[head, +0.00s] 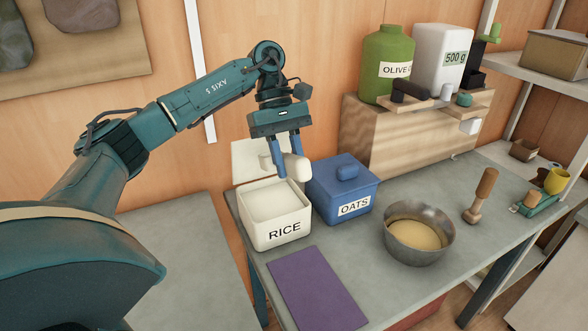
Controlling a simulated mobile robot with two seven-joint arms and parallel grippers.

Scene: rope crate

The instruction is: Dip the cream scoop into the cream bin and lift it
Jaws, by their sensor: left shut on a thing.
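The cream bin (275,232), labelled RICE, stands at the left end of the grey table with pale contents showing inside its open top. My left gripper (289,170) points down over the back part of the bin and is shut on the cream scoop (298,166). The scoop appears to be above the contents, near the bin's back edge; its exact height is hard to tell. The fingers partly hide it. My right gripper is not in view.
A blue OATS bin (343,188) stands close to the right of the cream bin. A metal bowl (418,249) with tan contents, a wooden-handled tool (481,196) and a purple mat (316,289) are on the table. A green OLIVE container (388,65) stands behind, on a wooden box.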

